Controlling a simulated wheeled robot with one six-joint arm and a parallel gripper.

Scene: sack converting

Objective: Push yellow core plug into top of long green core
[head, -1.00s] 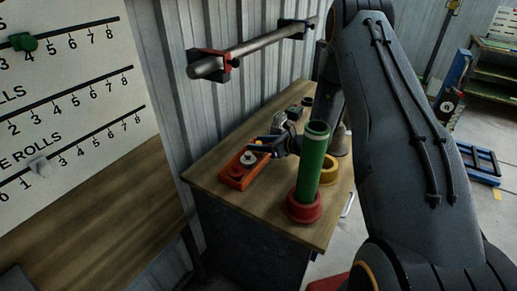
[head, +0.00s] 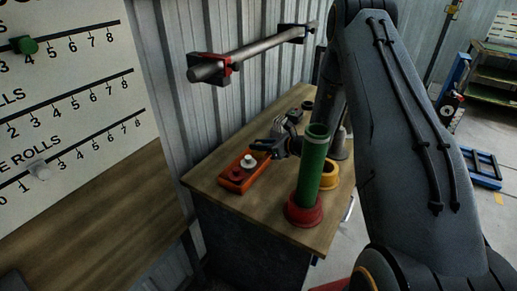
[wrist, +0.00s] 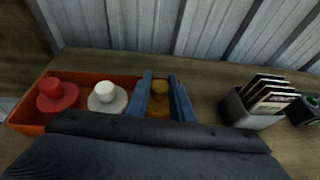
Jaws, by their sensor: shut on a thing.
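The long green core (head: 312,167) stands upright in a red ring base (head: 303,212) near the front of the bench, its top end open. My gripper (head: 266,148) is behind and left of the core, low at the far end of the orange tray (head: 234,184). In the wrist view my gripper (wrist: 160,82) has its two blue fingers closed on either side of the yellow core plug (wrist: 160,103). The plug's lower part is hidden by my wrist, so I cannot tell whether it touches the tray. In the head view the plug is hidden.
A red plug (wrist: 57,94) and a white plug (wrist: 107,97) sit in the tray beside my gripper. A yellow ring (head: 329,175) lies behind the green core. A grey holder with cards (wrist: 258,106) stands to the right.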

